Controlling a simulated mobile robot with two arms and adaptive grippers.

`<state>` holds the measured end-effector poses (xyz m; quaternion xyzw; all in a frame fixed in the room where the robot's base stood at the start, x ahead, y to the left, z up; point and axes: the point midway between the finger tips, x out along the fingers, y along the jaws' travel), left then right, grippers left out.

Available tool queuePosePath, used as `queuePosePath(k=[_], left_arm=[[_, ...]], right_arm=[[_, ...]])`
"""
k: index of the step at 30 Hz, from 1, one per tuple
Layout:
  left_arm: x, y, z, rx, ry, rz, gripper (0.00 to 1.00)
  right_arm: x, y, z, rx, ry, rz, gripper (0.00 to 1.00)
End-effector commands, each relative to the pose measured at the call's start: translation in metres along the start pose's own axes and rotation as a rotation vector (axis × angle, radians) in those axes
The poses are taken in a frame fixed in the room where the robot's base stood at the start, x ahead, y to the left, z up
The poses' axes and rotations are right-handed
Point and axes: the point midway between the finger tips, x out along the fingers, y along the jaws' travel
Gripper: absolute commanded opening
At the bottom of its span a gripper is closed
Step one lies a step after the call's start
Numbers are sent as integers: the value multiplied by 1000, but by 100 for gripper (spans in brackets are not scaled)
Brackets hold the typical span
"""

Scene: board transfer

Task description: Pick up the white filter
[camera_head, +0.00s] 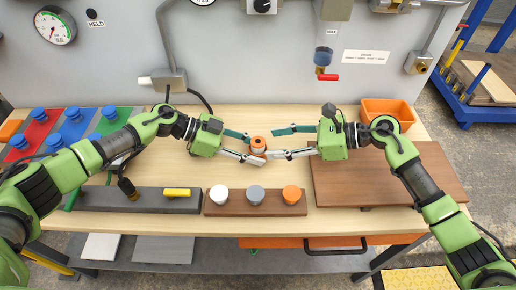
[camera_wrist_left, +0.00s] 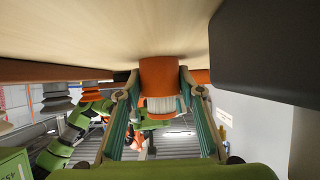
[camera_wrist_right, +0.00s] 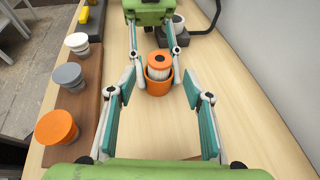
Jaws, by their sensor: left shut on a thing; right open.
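The white filter (camera_wrist_right: 159,66) is a ribbed white cylinder with an orange top. It stands upright in an orange cup (camera_wrist_right: 158,87) on the wooden table. My left gripper (camera_head: 255,148) is shut on the cup from the left; in the left wrist view, its fingers (camera_wrist_left: 160,82) flank the cup, with the filter's ribbed part (camera_wrist_left: 160,105) showing beyond the rim. My right gripper (camera_wrist_right: 160,96) is open and empty, facing the cup from the right, its fingertips just short of the filter and spread wider than it.
A brown rack (camera_head: 211,211) in front holds white (camera_head: 219,193), grey (camera_head: 256,193) and orange (camera_head: 291,193) caps. A brown board (camera_head: 340,190) lies under my right arm. An orange bin (camera_head: 388,110) stands at the back right. A grey block (camera_head: 90,198) lies front left.

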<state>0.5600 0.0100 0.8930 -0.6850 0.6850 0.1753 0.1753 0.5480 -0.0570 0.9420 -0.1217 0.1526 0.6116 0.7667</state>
Motion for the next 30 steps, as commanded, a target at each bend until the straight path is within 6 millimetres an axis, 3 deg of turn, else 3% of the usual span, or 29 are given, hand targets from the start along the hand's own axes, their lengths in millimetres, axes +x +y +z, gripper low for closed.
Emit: queuePosePath(k=[6,15,16,21,30], left_arm=[[0,0,0,0,1,0,23],[0,0,0,0,0,0,23],[0,0,0,0,0,0,23],[0,0,0,0,0,0,23],[0,0,0,0,1,0,23]], right_arm=[[32,1,5,2,-3,1,47],[38,1,4,1,0,-1,47],[38,1,4,1,0,-1,44],[38,1,4,1,-1,-1,5],[37,1,5,1,-1,-1,5]])
